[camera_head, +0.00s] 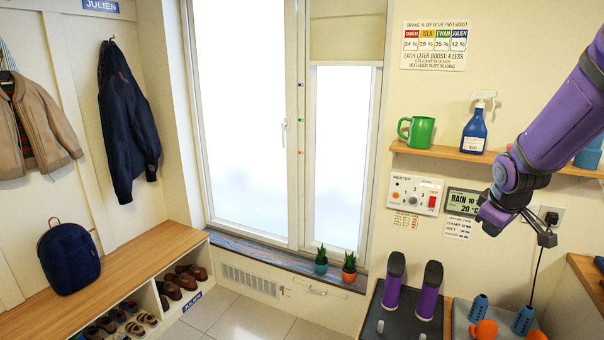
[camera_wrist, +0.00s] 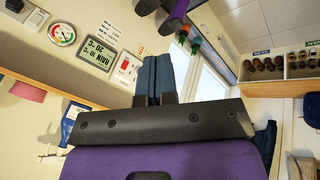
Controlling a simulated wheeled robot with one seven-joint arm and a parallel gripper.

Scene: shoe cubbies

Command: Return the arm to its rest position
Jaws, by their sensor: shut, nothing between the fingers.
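My purple arm (camera_head: 560,125) reaches in from the upper right in the head view, bent at the wrist in front of the wall by the shelf. My gripper (camera_head: 546,238) hangs at its end, in front of the wall near the weather display. In the wrist view my gripper (camera_wrist: 160,78) shows its two blue-grey fingers pressed together, with nothing between them. It appears clear of the objects around it.
A shelf (camera_head: 440,151) holds a green mug (camera_head: 417,131) and a blue spray bottle (camera_head: 474,130). A control panel (camera_head: 414,194) and weather display (camera_head: 463,200) are on the wall. Purple boot-like shapes (camera_head: 428,291) and blue-and-orange items (camera_head: 480,310) stand below. The floor (camera_head: 245,318) is clear.

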